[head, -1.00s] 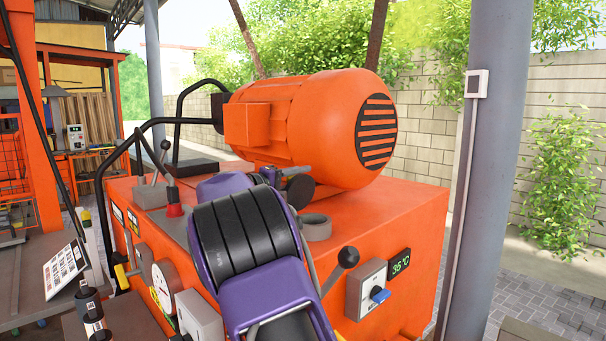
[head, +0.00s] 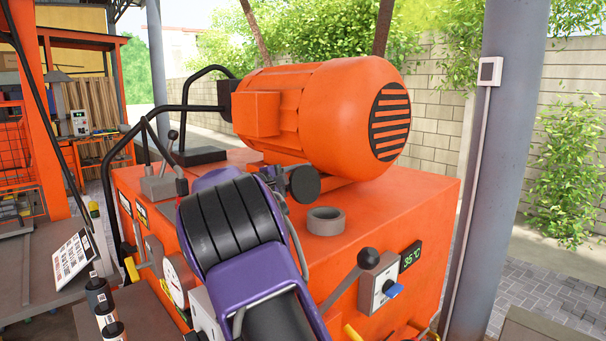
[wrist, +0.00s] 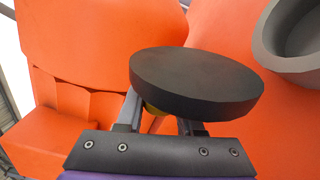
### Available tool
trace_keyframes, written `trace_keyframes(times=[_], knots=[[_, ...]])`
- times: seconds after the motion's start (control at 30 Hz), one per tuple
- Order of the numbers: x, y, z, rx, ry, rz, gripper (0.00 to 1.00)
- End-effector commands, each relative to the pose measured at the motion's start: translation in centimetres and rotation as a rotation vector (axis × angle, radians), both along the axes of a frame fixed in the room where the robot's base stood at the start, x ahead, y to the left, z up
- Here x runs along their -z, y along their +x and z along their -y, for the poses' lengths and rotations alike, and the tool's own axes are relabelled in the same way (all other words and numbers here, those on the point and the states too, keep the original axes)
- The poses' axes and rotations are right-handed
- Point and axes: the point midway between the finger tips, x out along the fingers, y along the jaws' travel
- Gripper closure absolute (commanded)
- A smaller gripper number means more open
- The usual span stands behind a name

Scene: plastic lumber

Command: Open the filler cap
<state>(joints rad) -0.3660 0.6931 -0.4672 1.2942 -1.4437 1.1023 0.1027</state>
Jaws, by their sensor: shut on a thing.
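The filler cap, a black round disc (wrist: 196,82) with a bit of yellow under it, sits between the fingers of my gripper (wrist: 160,118) in the wrist view. My gripper is shut on its underside part, mostly hidden by the disc. In the head view the cap (head: 305,184) is in front of the orange motor, up and left of the open grey filler neck (head: 325,221). The cap is off the neck and apart from it. The neck (wrist: 294,40) also shows at the upper right of the wrist view.
The orange motor (head: 325,120) stands close behind the cap on the orange machine top (head: 405,205). A black-knobbed lever (head: 368,261) and a switch box (head: 380,282) are at the front right. The machine top right of the neck is clear.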

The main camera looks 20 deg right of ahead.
Motion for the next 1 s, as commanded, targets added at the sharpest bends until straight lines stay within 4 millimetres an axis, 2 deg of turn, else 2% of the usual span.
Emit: trace_keyframes(times=[0.27, 0.3, 0.43, 0.77, 0.87, 1.0], knots=[[0.0, 0.1, -0.1, -0.003, 0.001, 0.000, 1.00], [0.0, 0.1, -0.1, -0.003, 0.001, 0.000, 0.57], [0.0, 0.0, -0.1, -0.002, 0.001, 0.000, 0.35], [0.0, -0.1, -0.2, -0.002, 0.001, 0.001, 0.35], [0.1, -0.4, -1.1, -0.003, 0.001, 0.001, 0.35], [0.1, -1.3, -3.6, -0.006, 0.002, 0.000, 0.35]])
